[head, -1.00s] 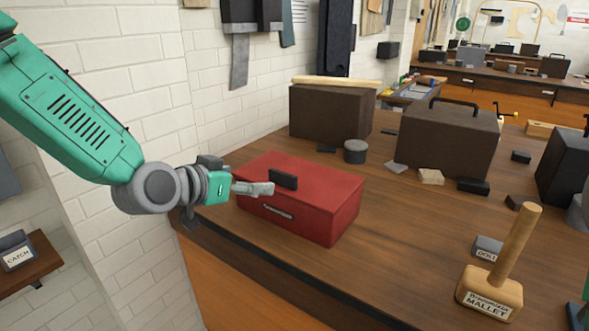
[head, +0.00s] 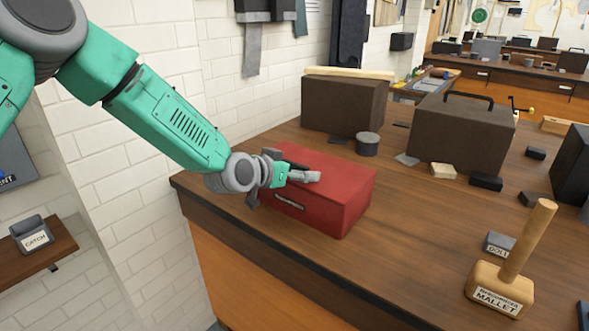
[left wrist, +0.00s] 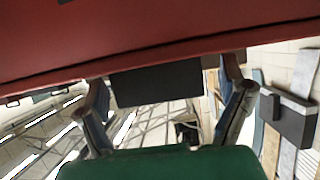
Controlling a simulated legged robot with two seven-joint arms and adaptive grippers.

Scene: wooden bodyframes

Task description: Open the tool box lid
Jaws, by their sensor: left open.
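The red tool box (head: 345,205) sits on the bench near its left edge, with its lid (head: 350,172) down. My right gripper is not in view.
A brown box (head: 343,108) and a grey round tin (head: 367,144) stand behind the tool box. A larger brown case (head: 460,135) is at the back right. A wooden mallet (head: 505,285) stands at the front right. The bench (head: 420,220) between is clear.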

